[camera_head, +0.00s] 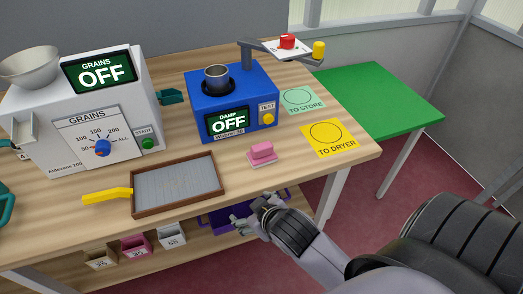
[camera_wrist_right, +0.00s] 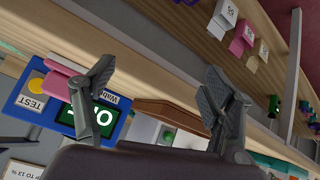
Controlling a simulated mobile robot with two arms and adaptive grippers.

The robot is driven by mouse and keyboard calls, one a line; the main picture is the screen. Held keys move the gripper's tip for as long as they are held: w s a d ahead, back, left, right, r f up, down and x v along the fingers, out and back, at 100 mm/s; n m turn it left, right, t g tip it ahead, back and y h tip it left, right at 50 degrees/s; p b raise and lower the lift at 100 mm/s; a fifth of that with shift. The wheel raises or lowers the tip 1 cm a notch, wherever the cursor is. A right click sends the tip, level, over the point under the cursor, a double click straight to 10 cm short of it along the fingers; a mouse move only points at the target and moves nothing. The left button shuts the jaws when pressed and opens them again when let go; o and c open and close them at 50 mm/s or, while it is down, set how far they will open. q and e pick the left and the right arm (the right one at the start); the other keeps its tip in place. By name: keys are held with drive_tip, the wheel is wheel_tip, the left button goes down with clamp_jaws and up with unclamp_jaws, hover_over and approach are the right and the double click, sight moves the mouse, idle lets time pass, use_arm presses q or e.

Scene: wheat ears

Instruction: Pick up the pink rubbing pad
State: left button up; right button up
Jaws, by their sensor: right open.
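The pink rubbing pad (camera_head: 262,151) lies on the wooden table near its front edge, between the ribbed tray and the yellow "TO DRYER" mat. It also shows in the right wrist view (camera_wrist_right: 58,84), partly beyond one finger. My right gripper (camera_head: 254,212) is in front of the table edge, below and apart from the pad in the head view. In the right wrist view its fingers (camera_wrist_right: 158,70) are spread wide with nothing between them. My left gripper is not in view.
The framed tray (camera_head: 178,212) with a yellow-handled tool (camera_head: 105,196) lies left of the pad. The blue damp tester (camera_head: 205,130) stands behind it; the yellow mat (camera_head: 347,146) lies right. A lower shelf holds small boxes (camera_head: 135,243) and a purple crate (camera_head: 214,221).

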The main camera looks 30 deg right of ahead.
drive_tip(key=w+a+r+n+t+y, duration=0.25)
drive_tip(key=w+r+t, duration=0.35)
drive_tip(key=r, duration=0.5)
drive_tip(key=w+a+r+n+t+y, duration=0.2)
drive_tip(key=w+a+r+n+t, duration=0.15)
drive_tip(key=w+r, duration=0.6)
drive_tip(key=s+a+r+n+t+y, duration=0.1)
drive_tip(key=a+r+n+y, duration=0.5)
drive_tip(key=r+n+y, duration=0.25)
drive_tip(key=s+a+r+n+g+y, duration=0.2)
drive_tip(key=a+r+n+g+y, duration=0.15)
drive_tip(key=n+y, duration=0.2)
drive_tip(key=n+g+h, duration=1.1)
drive_tip(key=g+h, duration=0.5)
drive_tip(key=h, duration=0.2)
hover_over(263, 148)
wheel_tip(263, 148, down, 11)
drive_tip(key=shift+n, duration=0.3)
wheel_tip(263, 148, down, 11)
drive_tip(key=shift+w+d+f+p, duration=0.1)
drive_tip(key=shift+w+f+p, duration=0.05)
drive_tip(key=shift+p, duration=1.05)
wheel_tip(263, 148, down, 5)
drive_tip(key=shift+r+p, duration=0.1)
drive_tip(key=shift+p, duration=1.15)
drive_tip(key=shift+f, duration=0.3)
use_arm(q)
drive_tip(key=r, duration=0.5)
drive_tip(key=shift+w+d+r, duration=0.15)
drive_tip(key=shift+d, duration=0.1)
